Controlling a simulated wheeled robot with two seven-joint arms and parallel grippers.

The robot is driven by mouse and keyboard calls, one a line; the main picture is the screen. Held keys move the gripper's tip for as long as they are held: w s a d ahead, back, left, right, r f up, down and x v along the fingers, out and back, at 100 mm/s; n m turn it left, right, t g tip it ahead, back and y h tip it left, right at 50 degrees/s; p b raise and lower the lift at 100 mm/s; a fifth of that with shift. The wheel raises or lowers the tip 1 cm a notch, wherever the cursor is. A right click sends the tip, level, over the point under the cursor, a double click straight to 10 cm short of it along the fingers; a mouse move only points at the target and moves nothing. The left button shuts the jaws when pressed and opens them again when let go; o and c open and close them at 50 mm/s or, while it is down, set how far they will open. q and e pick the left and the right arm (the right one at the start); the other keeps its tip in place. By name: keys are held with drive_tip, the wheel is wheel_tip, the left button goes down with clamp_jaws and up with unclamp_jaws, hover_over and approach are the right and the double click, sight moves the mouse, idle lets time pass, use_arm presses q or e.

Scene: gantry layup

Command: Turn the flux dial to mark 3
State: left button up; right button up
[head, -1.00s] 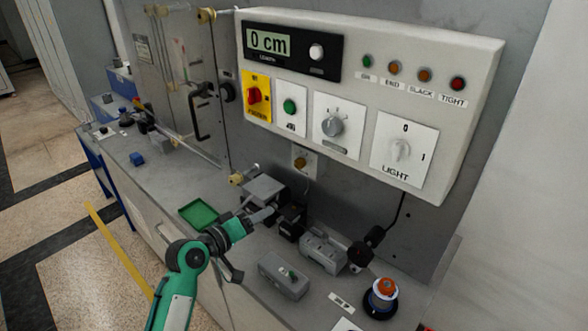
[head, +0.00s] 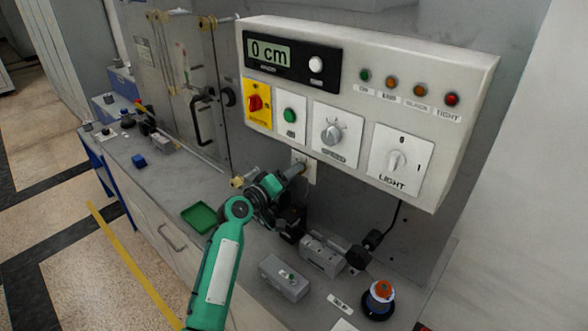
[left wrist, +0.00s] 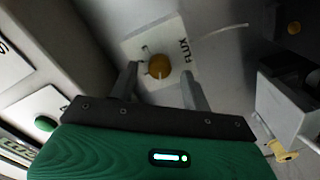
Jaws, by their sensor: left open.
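The flux dial (left wrist: 159,66) is a round brass-yellow knob on a white plate (left wrist: 133,46) marked FLUX, in the left wrist view. In the head view only part of its plate (head: 311,171) shows, low on the wall under the control panel; the knob is hidden by my gripper. My left gripper (head: 290,174) is in front of the dial, with its fingers open. In the left wrist view the fingers (left wrist: 160,82) stand on either side of the dial with gaps to it; contact is not visible. The dial's marks are too small to read. My right gripper is not in view.
The control panel (head: 470,75) juts out above, with a speed knob (head: 332,134) and a light switch (head: 396,160). On the bench below are a green tray (head: 199,217), a grey box with a switch (head: 284,279) and an orange-topped spool (head: 381,292).

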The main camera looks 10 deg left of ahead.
use_arm(q)
drive_tip(key=shift+x, duration=0.85)
